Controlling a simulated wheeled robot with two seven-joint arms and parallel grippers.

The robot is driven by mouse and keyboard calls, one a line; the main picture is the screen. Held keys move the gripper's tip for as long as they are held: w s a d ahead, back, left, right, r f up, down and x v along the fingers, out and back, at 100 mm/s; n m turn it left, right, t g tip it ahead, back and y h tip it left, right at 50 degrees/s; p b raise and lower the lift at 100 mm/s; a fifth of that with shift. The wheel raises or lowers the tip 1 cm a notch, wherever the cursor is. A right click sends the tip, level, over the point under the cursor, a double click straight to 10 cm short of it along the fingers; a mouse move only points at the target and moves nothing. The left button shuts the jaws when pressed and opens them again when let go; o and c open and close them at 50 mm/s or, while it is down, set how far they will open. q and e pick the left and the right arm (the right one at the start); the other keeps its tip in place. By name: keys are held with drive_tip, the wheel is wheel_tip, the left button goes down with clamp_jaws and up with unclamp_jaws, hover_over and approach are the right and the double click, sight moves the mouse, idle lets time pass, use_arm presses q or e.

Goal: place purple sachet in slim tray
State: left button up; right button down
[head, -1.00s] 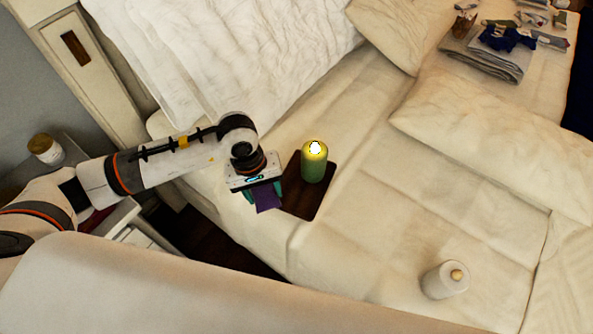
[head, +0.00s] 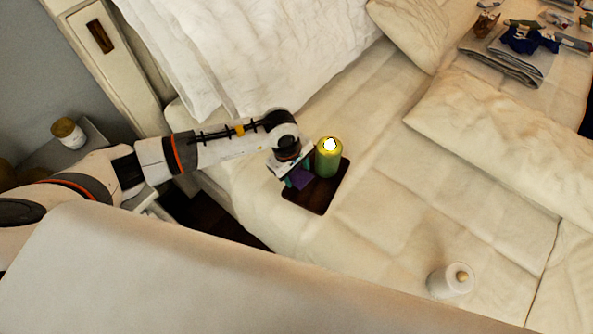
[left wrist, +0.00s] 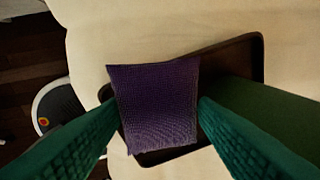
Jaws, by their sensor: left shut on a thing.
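The purple sachet (left wrist: 158,105) is between the green fingers of my left gripper (left wrist: 158,112), which is shut on it in the left wrist view. In the head view the sachet (head: 301,180) shows below my left gripper (head: 294,180), over the left part of the slim tray. The slim tray (head: 322,197) is dark brown and lies on the bed; its rim also shows in the left wrist view (left wrist: 258,48). I cannot tell whether the sachet touches the tray. My right gripper is not in view.
A green lit candle (head: 328,158) stands on the tray, close to the right of my left gripper. A white roll-like object (head: 450,281) stands on the bed at lower right. Folded clothes (head: 505,58) lie at upper right. The bed's middle is clear.

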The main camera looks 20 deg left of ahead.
use_arm(q)
drive_tip(key=shift+f, duration=0.65)
drive_tip(key=shift+f+b, duration=0.65)
drive_tip(key=shift+b, duration=0.1)
drive_tip(key=o, duration=1)
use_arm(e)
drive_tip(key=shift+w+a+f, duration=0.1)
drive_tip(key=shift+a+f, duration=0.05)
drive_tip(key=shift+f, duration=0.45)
use_arm(q)
drive_tip(key=shift+r, duration=0.1)
